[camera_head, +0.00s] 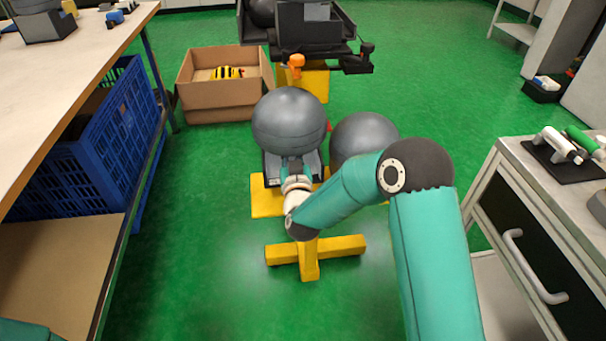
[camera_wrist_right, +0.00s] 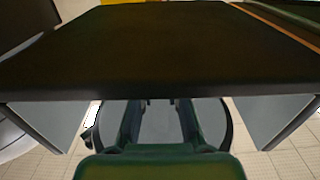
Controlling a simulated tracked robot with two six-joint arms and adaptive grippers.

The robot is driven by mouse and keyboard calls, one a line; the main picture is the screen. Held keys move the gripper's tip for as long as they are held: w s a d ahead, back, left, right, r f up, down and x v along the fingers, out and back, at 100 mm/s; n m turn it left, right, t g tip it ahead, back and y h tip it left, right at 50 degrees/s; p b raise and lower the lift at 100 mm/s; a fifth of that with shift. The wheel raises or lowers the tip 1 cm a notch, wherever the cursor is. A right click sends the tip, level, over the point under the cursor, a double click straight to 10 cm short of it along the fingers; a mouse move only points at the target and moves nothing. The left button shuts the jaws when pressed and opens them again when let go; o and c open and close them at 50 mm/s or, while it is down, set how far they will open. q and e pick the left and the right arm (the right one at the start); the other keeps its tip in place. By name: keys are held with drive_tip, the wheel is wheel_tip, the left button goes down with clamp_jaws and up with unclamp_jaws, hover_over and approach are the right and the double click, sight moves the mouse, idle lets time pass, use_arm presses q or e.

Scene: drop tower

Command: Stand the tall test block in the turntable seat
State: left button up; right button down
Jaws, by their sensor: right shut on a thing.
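My right arm reaches from the lower right to the middle of the head view. Its gripper (camera_head: 295,168) is just below a grey ball (camera_head: 289,120), in front of a dark, flat object. Its fingertips are hard to make out there. In the right wrist view a broad dark block-like thing (camera_wrist_right: 165,50) fills the upper half and hides the fingertips of my right gripper (camera_wrist_right: 158,104). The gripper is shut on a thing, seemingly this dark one. I cannot tell surely that it is the tall test block. I cannot pick out the turntable seat. My left gripper is out of view.
A yellow cross-shaped foot (camera_head: 312,252) stands below my right wrist. A second grey ball (camera_head: 363,138) is close to the right. A cardboard box (camera_head: 222,104), a blue crate (camera_head: 105,150) under a bench, and a cabinet (camera_head: 540,220) flank the green floor.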

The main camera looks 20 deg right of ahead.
wheel_tip(320, 180, down, 9)
drive_tip(key=shift+d+r+b, duration=0.1)
drive_tip(key=shift+r+b, duration=0.1)
drive_tip(key=shift+b, duration=1)
drive_tip(key=c, duration=1.6)
unclamp_jaws()
drive_tip(key=shift+f, duration=0.2)
drive_tip(key=o, duration=0.4)
drive_tip(key=shift+s, duration=0.1)
